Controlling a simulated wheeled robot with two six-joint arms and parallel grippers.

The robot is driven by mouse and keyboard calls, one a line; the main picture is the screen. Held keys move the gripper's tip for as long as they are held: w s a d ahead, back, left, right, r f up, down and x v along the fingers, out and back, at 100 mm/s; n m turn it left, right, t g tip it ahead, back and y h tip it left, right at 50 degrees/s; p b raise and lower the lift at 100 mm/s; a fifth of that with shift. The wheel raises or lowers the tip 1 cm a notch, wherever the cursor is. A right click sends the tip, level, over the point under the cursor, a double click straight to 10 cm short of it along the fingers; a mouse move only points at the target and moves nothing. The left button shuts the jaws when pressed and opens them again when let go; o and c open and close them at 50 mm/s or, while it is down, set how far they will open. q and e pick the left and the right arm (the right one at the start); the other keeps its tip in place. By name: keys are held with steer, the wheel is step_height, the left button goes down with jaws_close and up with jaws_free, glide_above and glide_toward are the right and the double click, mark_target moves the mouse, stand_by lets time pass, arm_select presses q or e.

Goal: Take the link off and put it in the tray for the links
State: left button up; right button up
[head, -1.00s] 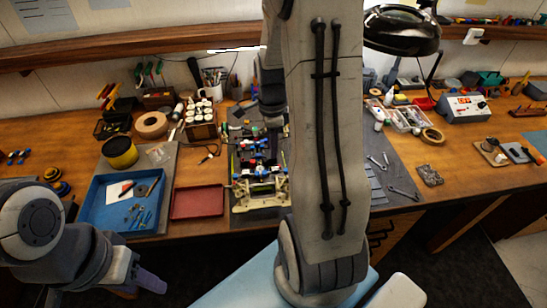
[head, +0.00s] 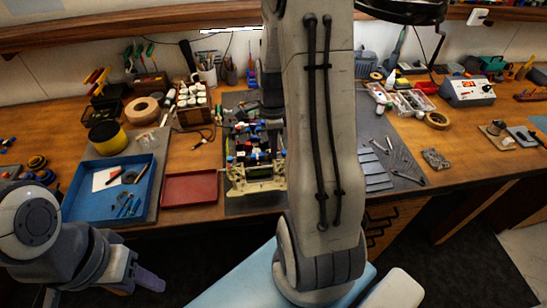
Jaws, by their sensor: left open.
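The RC car chassis (head: 254,172) stands on a dark mat at the middle of the bench, with blue, red and green parts on it. The link on it is too small to tell apart. A shallow red tray (head: 190,188) lies left of the car and looks empty. A blue tray (head: 84,210) further left holds a white paper and several small tools or parts. My left gripper (head: 146,279) is open and empty at the lower left, in front of the bench and apart from the trays. My right arm rises across the middle; its gripper's fingers are hidden or unclear near the car's far end.
Several pots, tape rolls and a yellow-black tin (head: 108,138) stand at the back left. Wrenches, part boxes and a grey power unit (head: 469,91) lie to the right. A magnifier lamp (head: 402,10) hangs above. My right arm hides part of the mat.

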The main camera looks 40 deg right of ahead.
jaws_close()
steer(key=shift+r+p, duration=0.55)
steer(key=shift+p, duration=0.1)
stand_by(0.4)
steer(key=shift+r+p, duration=1.9)
steer(key=shift+r, duration=0.2)
